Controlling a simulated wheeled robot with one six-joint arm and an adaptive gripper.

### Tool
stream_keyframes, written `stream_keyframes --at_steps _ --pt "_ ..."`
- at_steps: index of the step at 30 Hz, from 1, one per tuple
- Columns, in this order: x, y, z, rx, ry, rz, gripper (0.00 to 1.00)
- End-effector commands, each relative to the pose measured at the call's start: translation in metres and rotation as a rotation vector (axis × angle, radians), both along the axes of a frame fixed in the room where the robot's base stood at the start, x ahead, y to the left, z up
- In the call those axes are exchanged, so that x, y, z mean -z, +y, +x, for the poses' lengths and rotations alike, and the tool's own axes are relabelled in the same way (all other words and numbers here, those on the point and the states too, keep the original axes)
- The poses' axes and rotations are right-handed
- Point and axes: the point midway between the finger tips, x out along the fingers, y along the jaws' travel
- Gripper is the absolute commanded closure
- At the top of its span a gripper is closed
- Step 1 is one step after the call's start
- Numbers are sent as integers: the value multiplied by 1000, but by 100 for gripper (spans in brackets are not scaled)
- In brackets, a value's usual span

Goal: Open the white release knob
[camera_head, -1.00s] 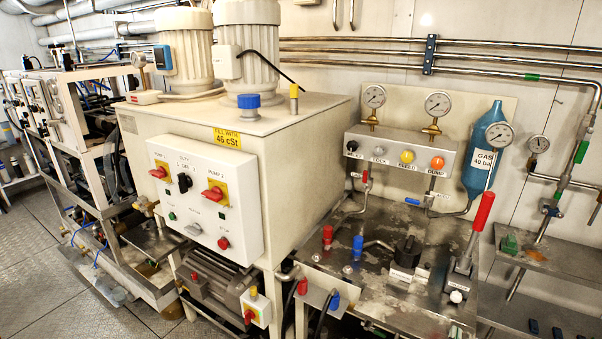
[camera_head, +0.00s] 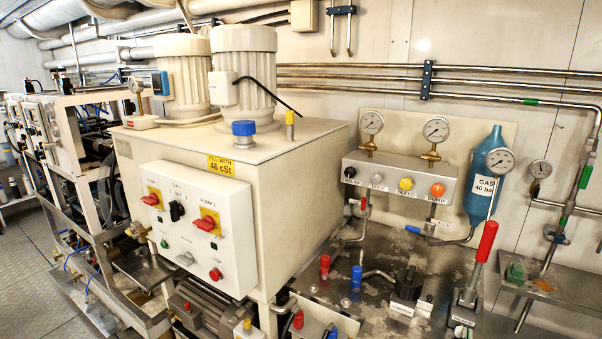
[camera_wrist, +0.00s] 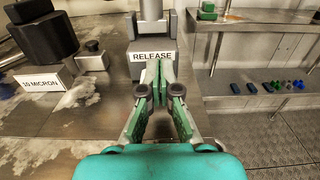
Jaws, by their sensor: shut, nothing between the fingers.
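The white release knob (camera_head: 461,331) is at the bottom edge of the head view, partly cut off, at the foot of the red-handled lever (camera_head: 481,250). In the wrist view the metal block with the RELEASE label (camera_wrist: 152,57) is straight ahead. My gripper (camera_wrist: 160,66) has its green-padded fingers together with nothing between them. Its tips overlap the lower right part of the label in the picture; I cannot tell whether they touch. The knob cannot be made out in the wrist view, and the fingers may hide it. My gripper is not in the head view.
A black valve with a 10 MICRON label (camera_wrist: 48,84) stands left of the block in the wrist view. A metal shelf (camera_wrist: 245,88) with small coloured parts is on the right. The white control box (camera_head: 195,225) and blue gas bottle (camera_head: 484,180) show in the head view.

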Motion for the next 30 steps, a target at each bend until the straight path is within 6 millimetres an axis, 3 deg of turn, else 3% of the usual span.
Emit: stream_keyframes --at_steps 7,30 --pt "0 -6 9 0 0 0 100" --pt "3 -5 10 -1 2 1 100"
